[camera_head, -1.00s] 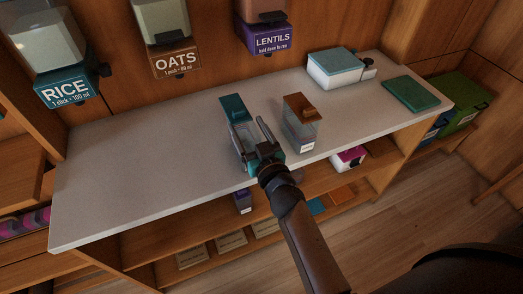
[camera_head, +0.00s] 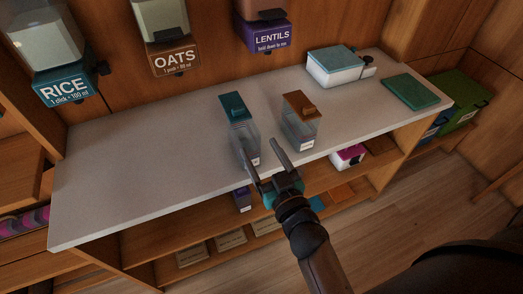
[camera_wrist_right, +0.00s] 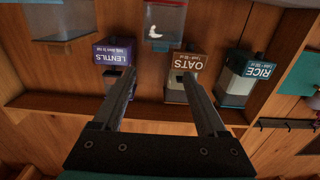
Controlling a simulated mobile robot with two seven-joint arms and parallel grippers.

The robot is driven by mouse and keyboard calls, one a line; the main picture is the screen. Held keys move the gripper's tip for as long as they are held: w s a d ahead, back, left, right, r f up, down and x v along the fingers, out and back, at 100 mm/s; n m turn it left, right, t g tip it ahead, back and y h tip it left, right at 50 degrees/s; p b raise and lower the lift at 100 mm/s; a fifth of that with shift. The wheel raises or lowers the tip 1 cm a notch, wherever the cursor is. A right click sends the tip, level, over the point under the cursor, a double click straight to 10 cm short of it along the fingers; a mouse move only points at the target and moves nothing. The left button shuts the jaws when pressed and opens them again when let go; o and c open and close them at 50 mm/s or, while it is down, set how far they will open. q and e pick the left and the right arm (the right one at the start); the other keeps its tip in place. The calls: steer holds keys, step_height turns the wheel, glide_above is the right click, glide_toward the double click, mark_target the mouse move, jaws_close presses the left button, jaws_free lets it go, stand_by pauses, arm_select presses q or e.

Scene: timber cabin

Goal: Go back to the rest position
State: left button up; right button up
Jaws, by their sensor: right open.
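My right gripper (camera_head: 262,165) is open and empty in the head view, just in front of the counter's front edge. Its left finger overlaps the lower corner of a clear container with a teal lid (camera_head: 238,112); I cannot tell whether they touch. That container stands upright on the grey counter (camera_head: 140,185). A clear container with a brown lid (camera_head: 300,108) stands to its right. In the right wrist view the open fingers (camera_wrist_right: 158,85) have nothing between them. My left gripper is not in view.
Rice (camera_head: 62,85), oats (camera_head: 175,62) and lentils (camera_head: 265,38) dispensers hang on the wood wall. A white box with a blue lid (camera_head: 335,68) and a green slab (camera_head: 410,92) are at the counter's right. Shelves with small boxes lie below. The counter's left half is clear.

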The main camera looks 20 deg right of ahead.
steer(key=shift+f, duration=0.1)
steer(key=s+a+f+g+b, duration=0.1)
steer(key=s+f+g, duration=0.2)
steer(key=f, duration=0.7)
steer(key=s+a+f+g+b, duration=0.15)
steer(key=s+f, duration=0.25)
steer(key=f, duration=0.7)
steer(key=s+f+g+b, duration=0.1)
steer(key=s+f+g, duration=0.25)
steer(key=f, duration=0.65)
steer(key=s+d+f+n+g+b, duration=0.1)
steer(key=s+d+f+g, duration=0.2)
steer(key=s+f, duration=0.6)
steer(key=s+d+f+n+g+b, duration=0.1)
steer(key=s+f+g, duration=0.5)
steer(key=s, duration=1)
step_height(320, 180, down, 3)
steer(key=shift+d+f+h+b, duration=0.25)
steer(key=shift+d+b, duration=0.4)
steer(key=shift+d, duration=0.6)
